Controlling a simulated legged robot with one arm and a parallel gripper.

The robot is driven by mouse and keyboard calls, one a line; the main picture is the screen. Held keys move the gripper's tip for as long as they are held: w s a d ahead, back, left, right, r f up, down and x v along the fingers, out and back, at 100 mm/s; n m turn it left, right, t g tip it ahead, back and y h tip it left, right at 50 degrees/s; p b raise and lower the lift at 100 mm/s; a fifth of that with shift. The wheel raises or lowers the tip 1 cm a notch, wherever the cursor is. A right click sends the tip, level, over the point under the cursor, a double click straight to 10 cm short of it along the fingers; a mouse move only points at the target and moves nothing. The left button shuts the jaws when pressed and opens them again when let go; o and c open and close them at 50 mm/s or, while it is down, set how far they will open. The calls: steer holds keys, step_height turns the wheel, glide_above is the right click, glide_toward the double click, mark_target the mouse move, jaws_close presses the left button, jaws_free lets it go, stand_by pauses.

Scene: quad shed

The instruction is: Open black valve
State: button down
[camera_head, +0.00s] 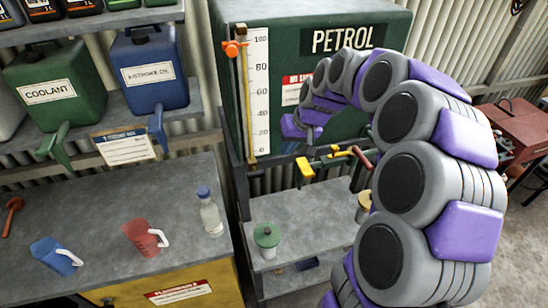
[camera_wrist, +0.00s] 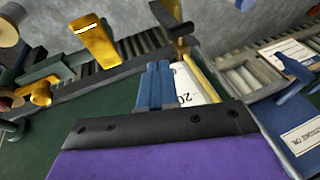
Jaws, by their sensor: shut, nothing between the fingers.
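The black valve handle (camera_wrist: 170,14) shows in the wrist view at the top middle, on a brass stem beside the lower end of the level gauge (camera_wrist: 190,85). I cannot make the handle out clearly in the head view. My gripper (camera_wrist: 157,68) is shut and empty, its blue-grey fingers pointing up the wrist picture towards the black handle. A gap shows in the picture between fingertips and handle. In the head view my arm curls in front of the green petrol tank (camera_head: 235,60), with its purple end near the tank's lower part; the fingers are hard to make out there.
A yellow handle (camera_wrist: 95,42) sits left of the black one in the wrist view. A red-brown handle (camera_head: 363,157) shows below the tank. A blue can's tap (camera_wrist: 296,70) is at right. The bench (camera_head: 95,260) holds a blue jug (camera_head: 52,256), red jug (camera_head: 142,238) and bottle (camera_head: 210,215).

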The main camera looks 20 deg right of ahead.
steer(key=d+r, duration=0.1)
steer(key=d, duration=0.1)
steer(key=h, duration=0.3)
glide_above(259, 171)
steer(key=s, duration=0.2)
step_height(259, 171, down, 4)
steer(key=f, duration=0.1)
steer(key=shift+n, duration=0.3)
steer(key=x, duration=0.3)
steer(key=p+x, duration=0.1)
steer(key=x, duration=0.1)
steer(key=shift+s+d, duration=0.2)
steer(key=shift+d, duration=0.2)
steer(key=shift+d+f, duration=0.15)
steer(key=shift+f, duration=0.5)
steer(key=shift+a+f, duration=0.15)
steer(key=shift+a, duration=0.5)
